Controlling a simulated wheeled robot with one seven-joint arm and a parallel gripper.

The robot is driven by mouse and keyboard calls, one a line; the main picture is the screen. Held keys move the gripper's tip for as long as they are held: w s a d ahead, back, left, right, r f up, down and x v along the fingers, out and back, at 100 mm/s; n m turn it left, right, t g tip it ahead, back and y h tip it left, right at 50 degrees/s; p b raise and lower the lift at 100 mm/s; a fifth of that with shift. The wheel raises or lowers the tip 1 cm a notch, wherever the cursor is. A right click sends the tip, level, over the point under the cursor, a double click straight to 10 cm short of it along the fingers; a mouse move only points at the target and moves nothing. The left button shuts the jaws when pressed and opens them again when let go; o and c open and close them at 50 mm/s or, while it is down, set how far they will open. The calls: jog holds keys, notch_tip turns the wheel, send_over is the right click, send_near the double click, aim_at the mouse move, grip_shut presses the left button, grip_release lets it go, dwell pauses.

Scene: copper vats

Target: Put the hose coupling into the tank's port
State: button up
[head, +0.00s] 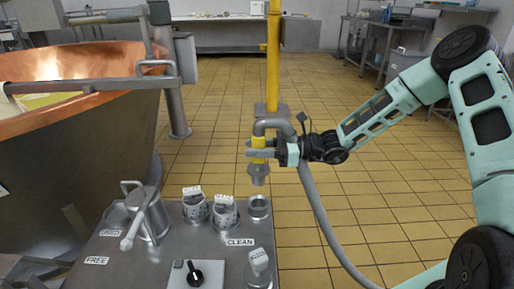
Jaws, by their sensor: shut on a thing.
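The hose coupling (260,180) is a grey metal fitting with a yellow band, under a bent metal pipe that leads into a grey hose (325,225). My gripper (260,149) is shut on it around the yellow band and holds it roughly upright, nozzle down. An open round metal port (259,204) stands at the back right corner of the steel tank top (150,265). The nozzle shows just above this port in the picture, apart from it. The exact depth offset between them cannot be told.
Two perforated fittings with white tags (194,207) (225,213) stand left of the port. A CLEAN label (240,242), a black knob (195,273), a tagged fitting (259,263) and a lever-topped canister (147,215) share the top. A copper vat (85,110) is at left.

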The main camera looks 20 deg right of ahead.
aim_at(257, 135)
jog(key=shift+r+p, duration=1.95)
jog(key=shift+r, duration=0.05)
